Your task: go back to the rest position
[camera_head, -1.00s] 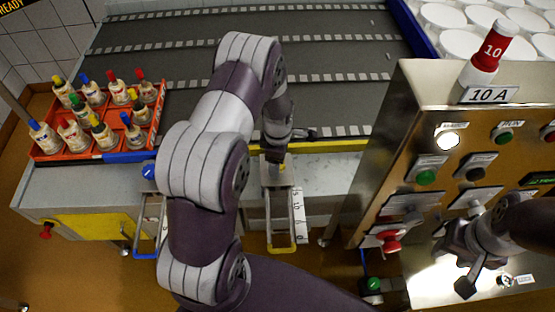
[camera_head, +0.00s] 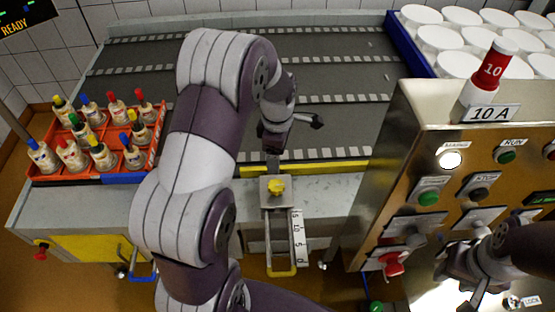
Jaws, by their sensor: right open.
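My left arm rises through the middle of the view, over the front of the conveyor. My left gripper (camera_head: 294,140) is tilted, its dark fingers spread apart with nothing seen between them. It is above and beyond a yellow knob (camera_head: 277,187) on a metal slide with a scale (camera_head: 298,238). One finger is close to the knob's plate in the picture; I cannot tell whether they touch. My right gripper (camera_head: 478,296) is low at the right, in front of the control panel (camera_head: 400,180); it is open and empty, and its tips are partly cut off by the lower edge.
An orange crate (camera_head: 88,177) of several bottles with coloured caps stands at the left. The grey conveyor (camera_head: 340,70) behind is empty. White moulds (camera_head: 458,65) stand at the back right. A red-and-white bottle (camera_head: 490,70) stands on the panel beside the 10 A label (camera_head: 491,113).

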